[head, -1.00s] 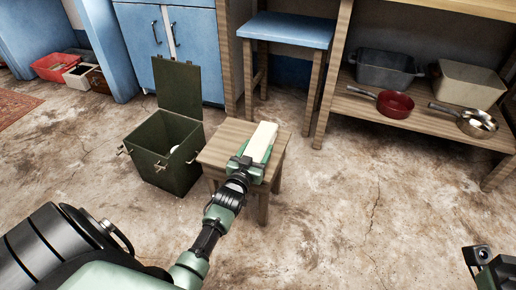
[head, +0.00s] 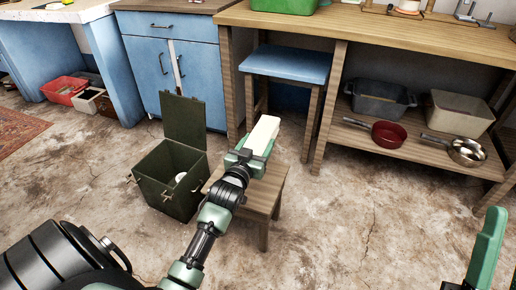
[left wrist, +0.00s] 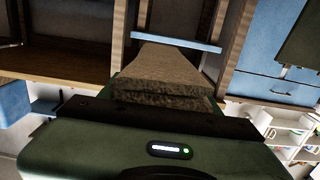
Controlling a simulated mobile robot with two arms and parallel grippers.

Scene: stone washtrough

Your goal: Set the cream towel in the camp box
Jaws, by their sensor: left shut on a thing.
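The cream towel (head: 264,136) is a folded pale strip held above the small wooden stool (head: 262,197). My left gripper (head: 249,158) is shut on its near end. In the left wrist view the towel (left wrist: 170,75) looks brownish in shadow and sticks out ahead of the gripper. The camp box (head: 165,192) is a dark green box on the floor left of the stool, with its lid (head: 184,122) standing open at the back. A white roundish thing (head: 180,177) shows inside it. Part of my right gripper (head: 487,248) shows at the lower right edge; its jaw opening is not clear.
The stool stands close beside the box's right side. Behind are blue cabinets (head: 172,70), a blue-topped stool (head: 288,65) and a wooden bench with pans and tubs on its shelf (head: 405,145). A red bin (head: 63,89) is at the left. The floor in front is clear.

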